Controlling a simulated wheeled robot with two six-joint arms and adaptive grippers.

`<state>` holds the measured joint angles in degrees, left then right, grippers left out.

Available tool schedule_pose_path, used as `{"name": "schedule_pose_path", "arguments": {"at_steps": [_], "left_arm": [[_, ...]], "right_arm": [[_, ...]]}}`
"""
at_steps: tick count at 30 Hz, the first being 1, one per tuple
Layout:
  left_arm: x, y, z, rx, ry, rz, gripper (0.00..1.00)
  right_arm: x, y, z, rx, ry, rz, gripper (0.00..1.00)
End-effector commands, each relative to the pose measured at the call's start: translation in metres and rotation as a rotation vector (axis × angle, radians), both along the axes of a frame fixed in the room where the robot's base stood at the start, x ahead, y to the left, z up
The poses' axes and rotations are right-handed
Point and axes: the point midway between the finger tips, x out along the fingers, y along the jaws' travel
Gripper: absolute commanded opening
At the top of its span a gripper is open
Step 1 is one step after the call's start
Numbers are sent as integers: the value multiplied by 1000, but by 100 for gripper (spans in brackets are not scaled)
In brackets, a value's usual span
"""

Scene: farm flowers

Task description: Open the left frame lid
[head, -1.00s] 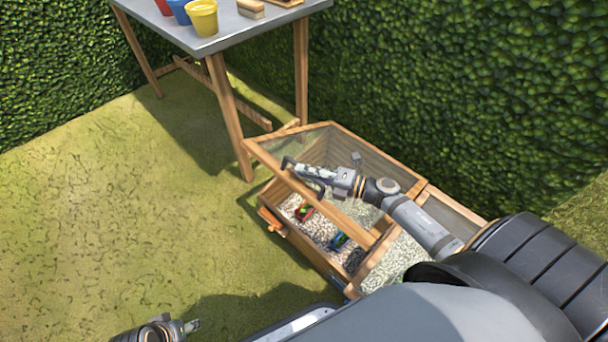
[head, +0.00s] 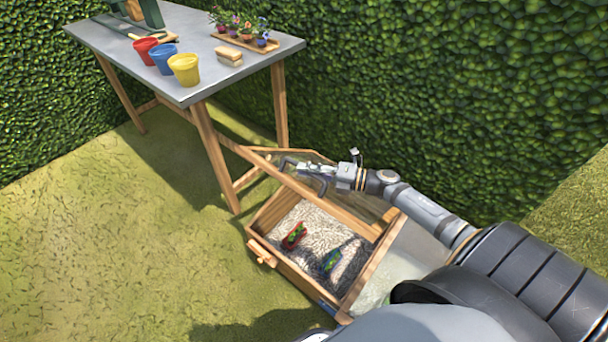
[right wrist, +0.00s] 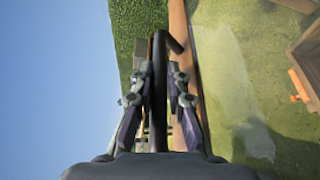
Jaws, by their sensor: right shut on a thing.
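The left frame lid (head: 347,216), a wooden frame with a clear pane, stands tilted up over the left part of the wooden cold frame (head: 292,274). Its front rail is raised well clear of the box. My right gripper (head: 300,168) is at the raised rail, shut on the lid's dark handle. In the right wrist view the dark handle (right wrist: 159,50) runs between the fingers (right wrist: 160,85), with the brown rail beside it. Part of the lid is hidden behind my right arm. My left gripper is out of view.
A red pot (head: 294,236) and a blue pot (head: 333,259) with green plants sit inside the box on pale gravel and dark soil. A grey table (head: 200,60) with coloured buckets stands behind left. A hedge (head: 450,80) rises behind. Grass at left is clear.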

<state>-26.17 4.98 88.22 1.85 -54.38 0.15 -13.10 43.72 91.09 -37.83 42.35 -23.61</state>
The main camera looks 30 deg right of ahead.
Motion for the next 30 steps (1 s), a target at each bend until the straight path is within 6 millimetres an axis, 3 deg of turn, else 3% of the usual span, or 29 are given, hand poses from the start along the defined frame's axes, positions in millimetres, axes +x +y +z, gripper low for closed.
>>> {"name": "schedule_pose_path", "arguments": {"at_steps": [14, 15, 20, 30], "left_arm": [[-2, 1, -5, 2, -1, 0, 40], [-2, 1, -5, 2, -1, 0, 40], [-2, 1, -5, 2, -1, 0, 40], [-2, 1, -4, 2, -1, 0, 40]], "right_arm": [[1, -2, 3, 0, -1, 0, 0], [1, -2, 3, 0, -1, 0, 17], [1, -2, 3, 1, -1, 0, 37], [-2, -5, 2, -1, 1, 1, 37]]}}
